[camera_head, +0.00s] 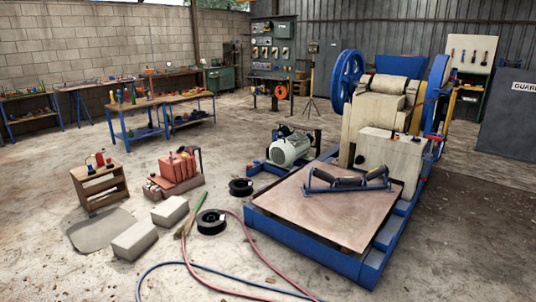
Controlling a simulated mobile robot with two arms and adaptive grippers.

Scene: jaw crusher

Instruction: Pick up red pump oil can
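A small red can (100,159) stands upright on top of a low wooden shelf stand (101,188) at the left. It looks like the red pump oil can, but it is too small to make out its pump or spout clearly. Smaller red and dark items (90,169) stand beside it on the same top. Neither of my grippers shows in the head view.
Two grey blocks (135,240) and a grey mat (100,230) lie in front of the stand. Red containers (178,166) sit to its right. Hoses (245,237) and black reels (211,221) lie mid-floor. The jaw crusher (375,115) on its blue base fills the right.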

